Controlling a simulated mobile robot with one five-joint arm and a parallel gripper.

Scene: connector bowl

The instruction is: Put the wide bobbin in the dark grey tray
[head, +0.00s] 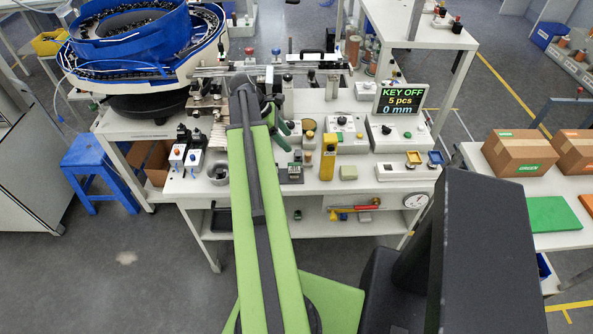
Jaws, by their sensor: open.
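My arm reaches forward over the workbench, and my gripper (287,136) is at its far end, low over the bench. Its dark and green fingers are apart, with nothing clearly seen between them. A short spool-like part with a tan top (309,125) stands just right of the fingers; I cannot tell for sure that it is the wide bobbin. A small dark grey holder (290,176) lies nearer the bench's front edge, with small parts on it; I cannot tell whether it is the dark grey tray. My arm hides part of the bench.
A blue bowl feeder (130,38) stands at the back left. A yellow block (328,157) stands right of the gripper. A display (401,99) reads "KEY OFF, 5 pcs, 0 mm". Cardboard boxes (519,153) sit on the right table. A blue stool (98,165) stands at left.

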